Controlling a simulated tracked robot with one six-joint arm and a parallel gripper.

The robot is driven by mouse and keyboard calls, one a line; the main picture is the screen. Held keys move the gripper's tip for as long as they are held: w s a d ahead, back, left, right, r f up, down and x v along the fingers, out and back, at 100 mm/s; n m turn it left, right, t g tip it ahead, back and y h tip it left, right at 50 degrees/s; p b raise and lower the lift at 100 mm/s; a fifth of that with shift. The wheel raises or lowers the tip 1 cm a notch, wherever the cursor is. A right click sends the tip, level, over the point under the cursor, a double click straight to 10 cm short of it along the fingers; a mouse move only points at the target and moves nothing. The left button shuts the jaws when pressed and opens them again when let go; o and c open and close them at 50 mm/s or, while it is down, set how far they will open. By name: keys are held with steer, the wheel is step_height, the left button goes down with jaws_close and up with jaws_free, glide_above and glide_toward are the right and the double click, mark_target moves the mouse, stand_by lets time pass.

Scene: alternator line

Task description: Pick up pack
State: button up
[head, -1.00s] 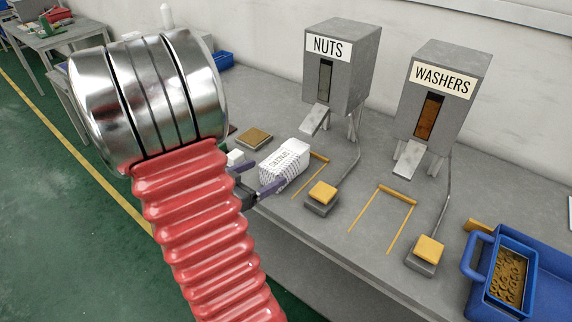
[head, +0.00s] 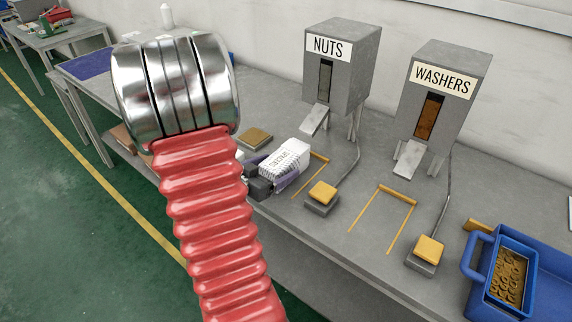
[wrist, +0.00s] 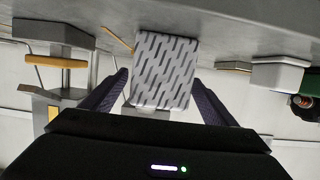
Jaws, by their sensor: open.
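In the wrist view the pack (wrist: 163,70) shows a striped face between my two dark purple fingers. My gripper (wrist: 160,88) is open, with one finger on each side of the pack and a visible gap at each side. In the head view my gripper (head: 275,181) is low at the pack's near side, partly hidden by my red arm.
The nuts dispenser (head: 341,72) and washers dispenser (head: 440,100) stand at the back, with yellow-topped pads (head: 322,192) before them. A brown-topped block (head: 254,137) sits just left of the pack. A blue bin (head: 478,268) of washers is at the right.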

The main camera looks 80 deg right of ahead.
steer(key=shift+x, duration=2.45)
steer(key=shift+c, duration=0.5)
steer(key=shift+s+a, duration=0.1)
jaws_close()
steer(key=shift+r, duration=0.1)
